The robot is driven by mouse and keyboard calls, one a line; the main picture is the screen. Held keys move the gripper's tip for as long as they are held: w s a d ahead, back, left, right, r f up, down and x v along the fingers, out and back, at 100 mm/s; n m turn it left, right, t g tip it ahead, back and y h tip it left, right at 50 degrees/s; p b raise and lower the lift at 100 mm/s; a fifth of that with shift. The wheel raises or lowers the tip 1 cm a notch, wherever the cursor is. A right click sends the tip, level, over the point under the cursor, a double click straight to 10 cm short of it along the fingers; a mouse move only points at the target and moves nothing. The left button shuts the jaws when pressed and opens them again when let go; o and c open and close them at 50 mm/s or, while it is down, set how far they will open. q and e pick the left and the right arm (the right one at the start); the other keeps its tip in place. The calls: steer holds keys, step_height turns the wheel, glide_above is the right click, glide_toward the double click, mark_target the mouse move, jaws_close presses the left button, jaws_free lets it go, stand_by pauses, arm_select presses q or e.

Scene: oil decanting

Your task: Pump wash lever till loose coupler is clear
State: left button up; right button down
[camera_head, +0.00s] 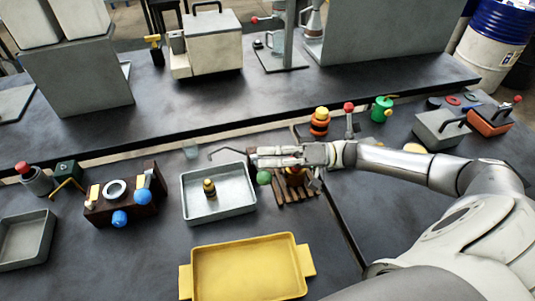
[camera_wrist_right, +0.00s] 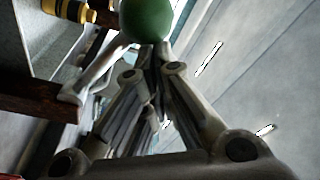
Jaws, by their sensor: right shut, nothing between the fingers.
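A brass-and-black coupler (camera_head: 209,188) stands upright in a grey metal tray (camera_head: 250,206), and a thin bent spout (camera_head: 228,150) reaches over the tray. A green ball knob (camera_head: 264,178) sits by the tray's right edge; I take it for the wash lever's end. It shows large in the right wrist view (camera_wrist_right: 147,20), just beyond the fingertips. My right gripper (camera_head: 256,157) is shut and empty, behind and above the knob in the head view. I cannot tell whether the fingers touch the knob. The lever's shaft is mostly hidden. My left gripper is out of view.
A slatted wooden rack (camera_head: 297,196) is partly under my right arm. A yellow tray (camera_head: 250,270) lies in front. A dark block with blue knobs (camera_head: 125,200) stands left. An orange-and-black fitting (camera_head: 320,122) and red-topped post (camera_head: 349,118) stand behind my arm.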

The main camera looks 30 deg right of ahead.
steer(key=shift+s, duration=0.1)
arm_select(q)
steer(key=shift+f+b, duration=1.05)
steer(key=shift+b, duration=0.05)
arm_select(e)
steer(key=shift+s+a+f+n+y, duration=0.2)
steer(key=shift+s+f+n, duration=0.35)
steer(key=shift+f+n, duration=0.25)
steer(key=shift+s+a+f+n+y, duration=0.1)
steer(key=shift+s+f+n+y, duration=0.1)
steer(key=shift+s+f+n, duration=0.45)
steer(key=shift+w, duration=0.15)
